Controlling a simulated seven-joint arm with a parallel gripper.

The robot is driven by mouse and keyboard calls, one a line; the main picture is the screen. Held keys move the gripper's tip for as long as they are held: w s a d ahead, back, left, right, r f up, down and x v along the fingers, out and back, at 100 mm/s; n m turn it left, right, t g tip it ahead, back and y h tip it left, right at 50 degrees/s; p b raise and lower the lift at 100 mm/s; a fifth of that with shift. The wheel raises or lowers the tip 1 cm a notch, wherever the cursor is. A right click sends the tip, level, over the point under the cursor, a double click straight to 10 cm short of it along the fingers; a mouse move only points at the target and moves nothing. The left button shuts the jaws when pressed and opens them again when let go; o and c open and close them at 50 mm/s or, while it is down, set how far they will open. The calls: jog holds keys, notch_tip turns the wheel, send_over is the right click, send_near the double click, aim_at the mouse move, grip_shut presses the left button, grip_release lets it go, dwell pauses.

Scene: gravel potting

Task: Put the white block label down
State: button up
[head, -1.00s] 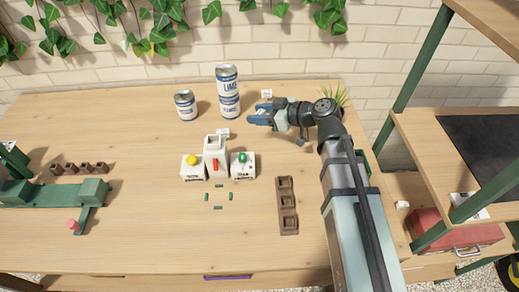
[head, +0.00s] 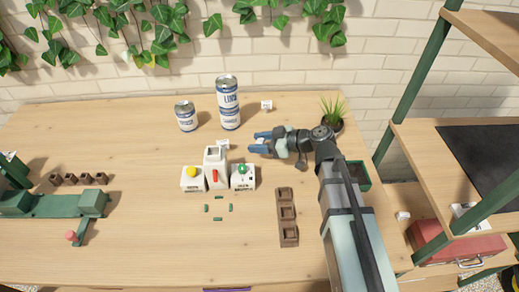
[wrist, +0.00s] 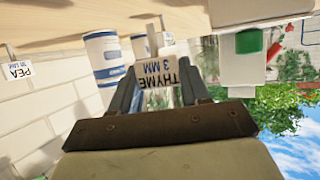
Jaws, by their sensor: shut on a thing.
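My gripper (head: 255,142) is shut on a white block label (wrist: 157,74) marked THYME 3 MM. The lettering appears upside down in the wrist view, with the block between the two fingers; the fingers (wrist: 160,84) hide its sides. In the head view the gripper is right of the white dispenser (head: 216,168), behind and right of the green-knobbed box (head: 243,176), and the block is mostly hidden by the blue fingers. Whether it touches the table cannot be told.
Another white label (head: 266,104), marked PEA in the wrist view (wrist: 17,70), stands at the back. A brown tray (head: 287,217) lies in front. Bare table lies between gripper and tray.

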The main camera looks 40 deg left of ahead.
jog(key=shift+f, duration=1.7)
jog(key=o, duration=1)
jog(key=shift+f, duration=0.1)
jog(key=shift+d+r, duration=0.15)
jog(key=shift+r, duration=0.05)
jog(key=v, duration=1.1)
jog(key=shift+w+d+r, duration=0.1)
jog(key=shift+d+r, duration=0.15)
jog(key=shift+d, duration=0.05)
jog(key=shift+o, duration=0.5)
